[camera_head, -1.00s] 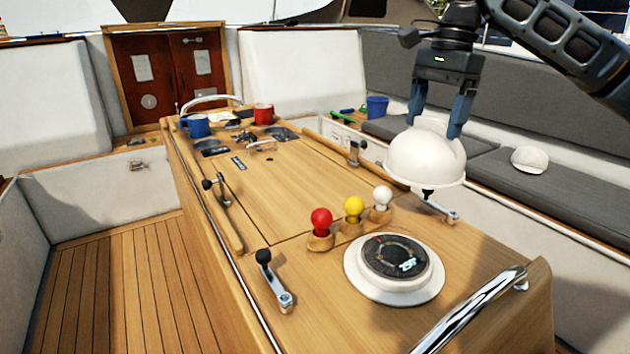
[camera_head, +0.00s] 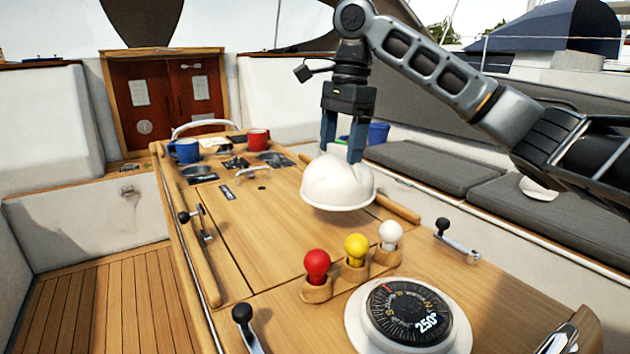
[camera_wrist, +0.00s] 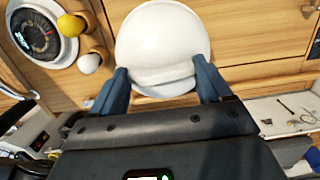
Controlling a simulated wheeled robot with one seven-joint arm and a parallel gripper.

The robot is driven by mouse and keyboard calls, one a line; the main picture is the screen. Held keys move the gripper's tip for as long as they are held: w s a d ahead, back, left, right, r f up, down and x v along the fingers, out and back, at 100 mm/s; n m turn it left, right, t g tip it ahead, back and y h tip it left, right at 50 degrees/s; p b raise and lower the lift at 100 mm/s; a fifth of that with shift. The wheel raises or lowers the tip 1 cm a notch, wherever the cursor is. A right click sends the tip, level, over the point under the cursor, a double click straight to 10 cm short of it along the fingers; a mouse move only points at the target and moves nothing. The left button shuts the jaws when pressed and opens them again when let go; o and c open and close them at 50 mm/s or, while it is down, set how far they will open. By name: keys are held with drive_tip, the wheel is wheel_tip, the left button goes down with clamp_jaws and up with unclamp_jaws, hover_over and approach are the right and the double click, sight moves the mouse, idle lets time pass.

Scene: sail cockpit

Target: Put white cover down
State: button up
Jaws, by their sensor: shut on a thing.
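The white cover (camera_head: 337,186) is a dome, held upright over the wooden cockpit table (camera_head: 240,262). My gripper (camera_head: 343,152) is shut on its top, pointing down. In the head view the cover appears above the middle of the table, behind the colored knobs; whether its rim touches the wood I cannot tell. In the wrist view the cover (camera_wrist: 162,45) sits between the two blue fingers (camera_wrist: 165,88). The compass (camera_head: 408,312) is uncovered at the near end of the table, its dial reading 250°.
Red (camera_head: 317,265), yellow (camera_head: 356,248) and white (camera_head: 390,234) knobs stand in wooden holders beside the compass. A crank handle (camera_head: 458,240) lies to their right. Blue (camera_head: 184,150) and red (camera_head: 258,139) mugs stand at the far end. The table's middle left is clear.

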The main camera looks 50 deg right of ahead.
sight(317, 159)
drive_tip(key=w+a+f, duration=0.2)
drive_tip(key=w+a, duration=0.1)
drive_tip(key=shift+w+f, duration=0.2)
drive_tip(key=shift+f, duration=2.15)
drive_tip(key=shift+f, duration=0.1)
drive_tip(key=o, duration=1.3)
drive_tip(key=r, duration=0.4)
drive_tip(key=d+r, duration=0.1)
drive_tip(key=r, duration=0.7)
drive_tip(key=shift+s+d+p, duration=0.15)
drive_tip(key=shift+s+p, duration=0.1)
drive_tip(key=shift+p, duration=0.1)
